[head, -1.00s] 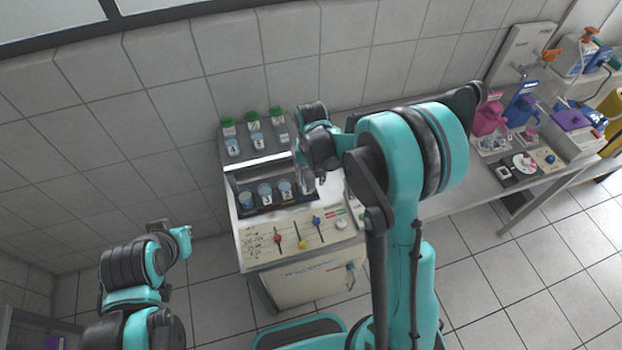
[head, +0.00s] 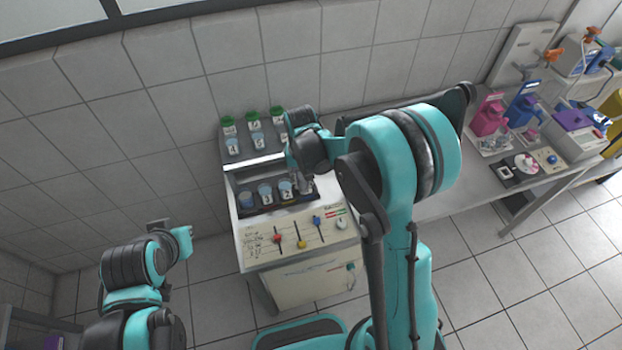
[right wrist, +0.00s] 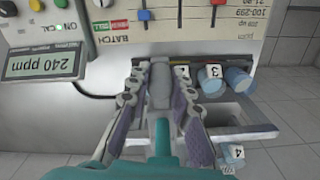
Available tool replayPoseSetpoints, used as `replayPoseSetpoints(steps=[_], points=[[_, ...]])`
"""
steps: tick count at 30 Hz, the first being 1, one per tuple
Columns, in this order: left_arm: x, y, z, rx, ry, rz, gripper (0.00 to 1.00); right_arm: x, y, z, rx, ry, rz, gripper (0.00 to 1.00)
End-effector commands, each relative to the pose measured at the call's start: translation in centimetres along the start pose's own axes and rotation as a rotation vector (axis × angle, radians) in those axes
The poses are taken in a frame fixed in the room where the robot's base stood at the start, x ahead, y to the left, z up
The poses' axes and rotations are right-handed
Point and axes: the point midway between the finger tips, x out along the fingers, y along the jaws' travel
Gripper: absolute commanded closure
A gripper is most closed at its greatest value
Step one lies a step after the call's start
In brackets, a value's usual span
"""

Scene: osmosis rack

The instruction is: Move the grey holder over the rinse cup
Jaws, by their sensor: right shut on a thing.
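My right gripper (right wrist: 160,85) is shut on a grey upright piece, which I take as the grey holder (right wrist: 160,92). The front row has numbered cups, with cup 3 (head: 265,194) and cup 2 (head: 285,191). An unnumbered blue-topped cup (head: 246,200) stands at its left end and may be the rinse cup. My left gripper (head: 183,243) is off to the left, away from the machine; its fingers are unclear.
The white machine's sloped panel (head: 300,240) carries coloured sliders in front of the cups. A back row of numbered cups (head: 256,139) and green-lidded jars (head: 229,125) stands behind. A bench (head: 450,198) with other devices extends right. Floor is free at left.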

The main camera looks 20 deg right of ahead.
Motion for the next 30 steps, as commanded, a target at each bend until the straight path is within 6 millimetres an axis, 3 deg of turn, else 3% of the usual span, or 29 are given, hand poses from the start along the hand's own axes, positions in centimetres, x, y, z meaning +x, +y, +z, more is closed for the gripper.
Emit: replayPoseSetpoints(steps=[9,15,21,30], points=[[1.4,0.0,1.0,0.000,0.000,0.000,1.00,0.2,-8.8,2.4,-0.007,-0.001,-0.002,1.00],[1.9,0.0,1.4,0.000,0.000,0.000,1.00,0.2,-13.6,3.7,-0.005,-0.002,-0.002,1.00],[2.2,0.0,1.6,0.000,0.000,0.000,1.00,0.1,-16.7,4.5,-0.003,-0.002,-0.001,1.00],[2.3,0.0,1.6,0.000,0.000,0.000,1.00,0.0,-18.0,4.9,-0.001,-0.002,-0.003,1.00]])
